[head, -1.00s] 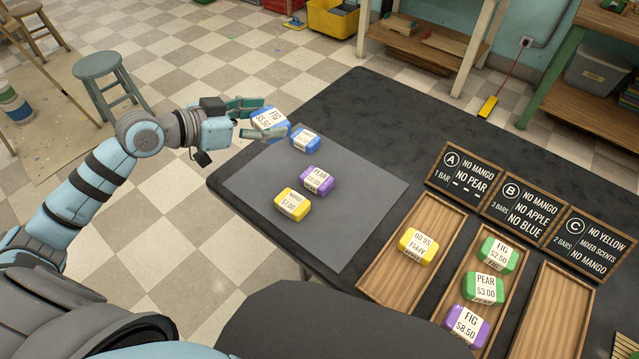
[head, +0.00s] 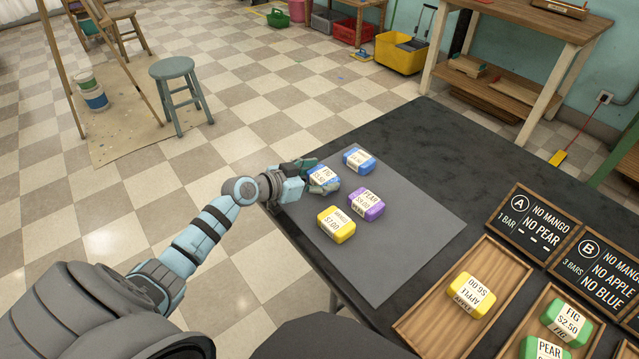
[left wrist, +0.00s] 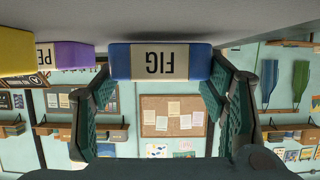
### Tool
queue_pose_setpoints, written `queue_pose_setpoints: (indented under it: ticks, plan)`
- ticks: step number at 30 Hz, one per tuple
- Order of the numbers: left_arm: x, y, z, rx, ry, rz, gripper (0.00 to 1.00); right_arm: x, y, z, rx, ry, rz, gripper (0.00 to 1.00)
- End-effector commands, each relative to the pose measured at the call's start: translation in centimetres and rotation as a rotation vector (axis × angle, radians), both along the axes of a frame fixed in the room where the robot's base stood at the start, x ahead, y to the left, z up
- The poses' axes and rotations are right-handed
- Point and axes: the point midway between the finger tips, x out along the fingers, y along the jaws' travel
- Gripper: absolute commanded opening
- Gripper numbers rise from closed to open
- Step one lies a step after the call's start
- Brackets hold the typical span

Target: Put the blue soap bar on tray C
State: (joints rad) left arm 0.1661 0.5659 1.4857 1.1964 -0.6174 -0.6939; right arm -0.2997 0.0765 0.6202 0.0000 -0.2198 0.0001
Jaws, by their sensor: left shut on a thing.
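My left gripper (head: 323,177) is shut on a blue FIG soap bar (head: 323,174) at the left side of the grey mat. In the left wrist view this bar (left wrist: 161,62) sits between the two fingers, its label upside down. It looks at or close to the mat surface; I cannot tell if it touches. A second blue bar (head: 358,160) lies just to its right and farther back, apart from the gripper. My right gripper is not in view.
A purple PEAR bar (head: 366,204) and a yellow MANGO bar (head: 336,224) lie on the grey mat (head: 405,240) near the gripper. Tray A (head: 428,325) holds a yellow APPLE bar. Tray B (head: 590,345) holds green bars. The mat's right part is clear.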

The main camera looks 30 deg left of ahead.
Motion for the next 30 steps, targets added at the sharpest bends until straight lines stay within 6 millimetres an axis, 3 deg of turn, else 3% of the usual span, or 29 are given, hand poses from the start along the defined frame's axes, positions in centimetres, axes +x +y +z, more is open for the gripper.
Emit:
queue_pose_setpoints:
  ticks: [12, 13, 16, 30]
  plan:
    - [0.02, 0.00, -0.92, 0.001, -0.001, 0.000, 0.35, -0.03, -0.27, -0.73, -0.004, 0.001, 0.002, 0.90]
    - [0.00, 0.00, -0.82, 0.001, -0.001, 0.000, 0.71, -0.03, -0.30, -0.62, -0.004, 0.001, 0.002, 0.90]
    - [0.00, 0.00, -0.76, 0.001, -0.001, 0.000, 0.86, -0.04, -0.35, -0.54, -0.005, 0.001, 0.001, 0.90]
    - [-0.63, 0.29, -0.13, 0.003, 0.001, 0.000, 0.86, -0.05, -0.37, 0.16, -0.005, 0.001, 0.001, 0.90]
